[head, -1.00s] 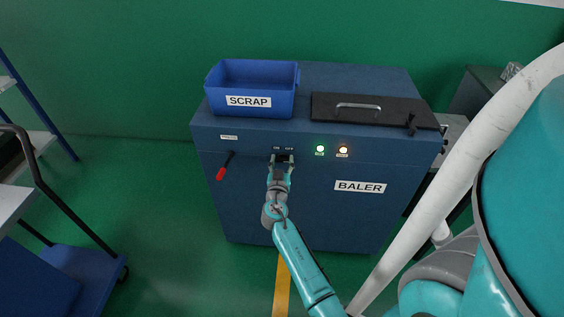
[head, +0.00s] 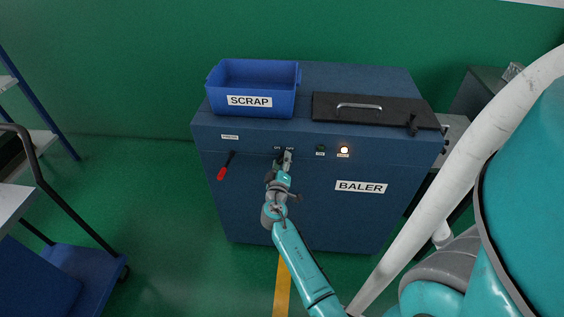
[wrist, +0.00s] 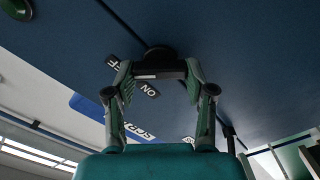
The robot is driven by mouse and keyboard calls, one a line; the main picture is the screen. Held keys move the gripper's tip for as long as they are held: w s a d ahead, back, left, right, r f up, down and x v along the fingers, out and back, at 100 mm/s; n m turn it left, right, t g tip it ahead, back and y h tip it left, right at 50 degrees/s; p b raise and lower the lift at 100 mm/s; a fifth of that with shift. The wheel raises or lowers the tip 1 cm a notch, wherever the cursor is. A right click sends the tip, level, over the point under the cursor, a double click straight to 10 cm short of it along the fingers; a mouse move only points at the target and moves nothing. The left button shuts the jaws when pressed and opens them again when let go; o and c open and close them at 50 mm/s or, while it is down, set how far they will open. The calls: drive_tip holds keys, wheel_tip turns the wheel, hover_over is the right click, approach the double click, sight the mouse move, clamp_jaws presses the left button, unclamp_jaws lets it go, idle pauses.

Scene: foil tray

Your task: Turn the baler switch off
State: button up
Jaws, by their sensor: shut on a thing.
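The baler (head: 300,195) is a dark blue cabinet with a white BALER label on its front. Its black rotary switch (wrist: 160,60) sits below the ON label (head: 277,148) and the OFF label (head: 290,148). My gripper (head: 283,160) reaches the front panel there, and its fingers hide most of the switch in the head view. In the wrist view, the fingers of my gripper (wrist: 158,80) are on both sides of the switch's dark bar, shut on it. The gripper is turned, with its tips slanted toward OFF.
A blue SCRAP bin (head: 252,85) and a black lid with a handle (head: 358,107) are on top of the baler. A red-handled lever (head: 223,172) hangs left of the switch. A blue cart (head: 75,270) stands at the left; floor between is clear.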

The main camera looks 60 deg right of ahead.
drive_tip(key=shift+n, duration=0.9)
drive_tip(key=shift+f, duration=0.1)
drive_tip(key=o, duration=1.2)
drive_tip(key=shift+c, duration=0.2)
drive_tip(key=shift+a, duration=0.1)
drive_tip(key=v, duration=1.2)
